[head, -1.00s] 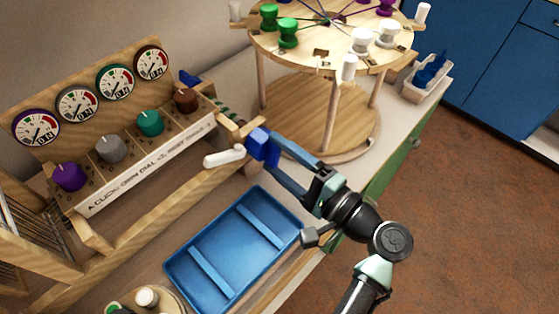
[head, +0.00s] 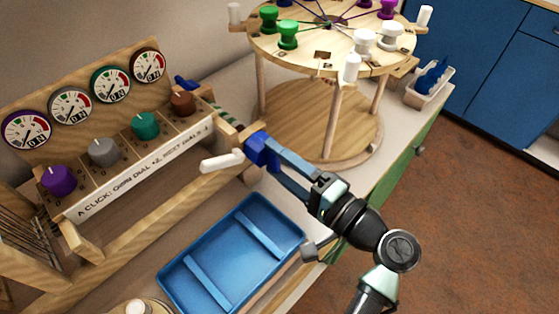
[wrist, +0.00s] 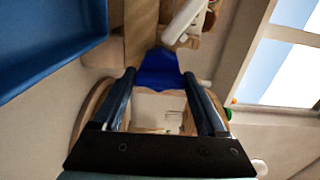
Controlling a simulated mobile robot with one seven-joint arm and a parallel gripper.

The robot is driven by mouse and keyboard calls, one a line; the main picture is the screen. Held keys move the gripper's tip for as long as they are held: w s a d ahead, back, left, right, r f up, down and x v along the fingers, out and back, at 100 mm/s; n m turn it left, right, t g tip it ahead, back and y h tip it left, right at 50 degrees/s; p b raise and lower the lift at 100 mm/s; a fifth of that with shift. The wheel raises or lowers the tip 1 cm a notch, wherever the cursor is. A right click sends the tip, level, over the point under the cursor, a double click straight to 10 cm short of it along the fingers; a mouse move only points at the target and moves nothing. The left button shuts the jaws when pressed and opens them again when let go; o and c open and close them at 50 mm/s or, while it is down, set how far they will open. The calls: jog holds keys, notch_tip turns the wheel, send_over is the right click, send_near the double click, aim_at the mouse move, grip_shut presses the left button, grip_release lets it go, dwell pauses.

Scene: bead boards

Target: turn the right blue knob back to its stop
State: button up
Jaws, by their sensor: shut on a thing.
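The right blue knob (head: 257,150) sits at the right end of the wooden frame, beside a white peg handle (head: 221,162). My gripper (head: 268,152) reaches it from the lower right and is shut on it. In the wrist view the blue knob (wrist: 158,66) lies between the tips of my two fingers (wrist: 159,78). The fingers hide part of its sides, and I cannot read its turn angle. Another blue knob (head: 186,82) shows at the back, behind the brown knob.
A dial panel with purple (head: 58,180), grey (head: 103,151), green (head: 145,125) and brown (head: 182,103) knobs stands at left. A round wooden carousel (head: 322,62) stands close behind my gripper. A blue tray (head: 205,240) lies in front. Open floor (head: 470,230) is at right.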

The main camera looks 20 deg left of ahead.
jog(key=o, duration=1.3)
jog(key=v, duration=1.3)
jog(key=shift+d, duration=0.1)
